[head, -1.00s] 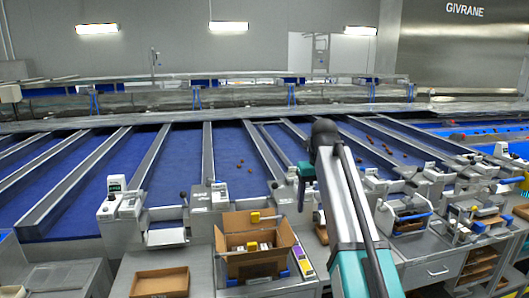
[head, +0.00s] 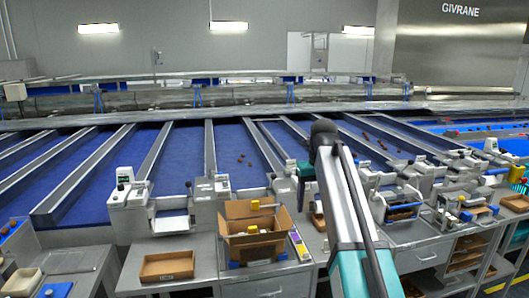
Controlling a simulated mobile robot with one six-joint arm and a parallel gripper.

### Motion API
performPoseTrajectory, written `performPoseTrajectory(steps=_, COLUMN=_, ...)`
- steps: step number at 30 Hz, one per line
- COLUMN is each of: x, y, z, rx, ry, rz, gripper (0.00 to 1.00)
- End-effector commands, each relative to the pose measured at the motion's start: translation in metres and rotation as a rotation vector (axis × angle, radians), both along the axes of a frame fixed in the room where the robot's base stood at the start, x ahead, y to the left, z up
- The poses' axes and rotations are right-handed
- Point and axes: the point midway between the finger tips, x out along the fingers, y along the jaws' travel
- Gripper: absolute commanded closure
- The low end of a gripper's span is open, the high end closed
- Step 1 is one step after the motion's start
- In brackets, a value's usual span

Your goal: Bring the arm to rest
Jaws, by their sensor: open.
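My arm (head: 345,205) stands raised in the right middle of the head view, with white and teal links and a dark joint at the top. A small teal part (head: 306,171) of it shows just left of the upper link. The rest folds away behind that link. I cannot make out the jaws of my gripper, and nothing held shows. The arm rises in front of the sorting counter.
An open cardboard box (head: 253,238) stands on the grey counter, with a shallow brown tray (head: 167,266) to its left. Weighing stations (head: 128,202) line the counter. Blue belts (head: 236,162) carrying a few dates run behind. Bins stand at lower left.

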Motion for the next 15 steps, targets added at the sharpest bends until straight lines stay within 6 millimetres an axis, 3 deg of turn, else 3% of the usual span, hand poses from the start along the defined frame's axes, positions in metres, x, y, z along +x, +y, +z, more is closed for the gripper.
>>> performPoseTrajectory(steps=2, x=0.000, y=0.000, z=0.000, rx=0.000, ry=0.000, rz=0.000, gripper=0.37)
performPoseTrajectory(steps=15, x=0.002, y=-0.009, z=-0.053, rx=0.000, ry=0.059, rz=-0.010, gripper=0.37)
